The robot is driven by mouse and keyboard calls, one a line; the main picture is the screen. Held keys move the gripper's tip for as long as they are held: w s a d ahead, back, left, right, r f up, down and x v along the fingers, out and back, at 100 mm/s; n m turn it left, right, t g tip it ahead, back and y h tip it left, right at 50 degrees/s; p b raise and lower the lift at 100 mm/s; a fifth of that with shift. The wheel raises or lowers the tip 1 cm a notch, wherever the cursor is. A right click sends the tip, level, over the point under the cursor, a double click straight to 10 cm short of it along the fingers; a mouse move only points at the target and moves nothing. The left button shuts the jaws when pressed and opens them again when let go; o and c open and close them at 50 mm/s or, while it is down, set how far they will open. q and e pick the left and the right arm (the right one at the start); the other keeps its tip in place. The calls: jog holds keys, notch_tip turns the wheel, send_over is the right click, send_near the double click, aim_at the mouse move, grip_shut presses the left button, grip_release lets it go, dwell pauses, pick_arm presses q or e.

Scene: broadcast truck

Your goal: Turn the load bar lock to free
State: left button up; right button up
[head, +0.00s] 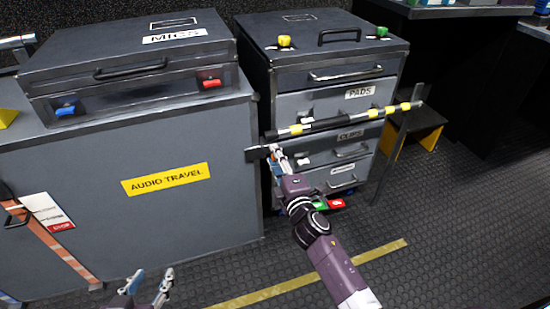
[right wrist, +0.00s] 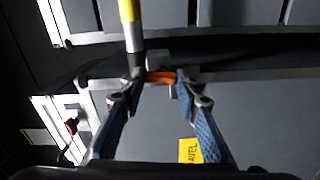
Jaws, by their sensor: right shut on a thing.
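The load bar (head: 340,120) is a dark bar with yellow and white bands, running across the front of the drawer cabinet. Its banded end also shows in the right wrist view (right wrist: 130,22). The load bar lock (right wrist: 160,77) shows there as a small orange piece between my fingertips, at the bar's end. My right gripper (head: 274,153) is at the bar's left end, shut on the lock; the fingers hide part of it in the head view. It also shows in the right wrist view (right wrist: 159,80). My left gripper (head: 148,284) is open and empty, low at the left.
The drawer cabinet (head: 275,75) stands behind the bar. A grey AUDIO TRAVEL case (head: 120,235) is to its left, with a MICS case (head: 130,85) on top. An upright post (head: 388,160) stands at the bar's right end. The dark floor (head: 460,230) at right is clear.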

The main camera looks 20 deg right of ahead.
jog(key=shift+a, duration=0.1)
dwell(0.3)
jog(key=o, duration=1.2)
jog(key=shift+c, duration=0.2)
jog(key=s, duration=1.2)
jog(key=shift+d, duration=0.25)
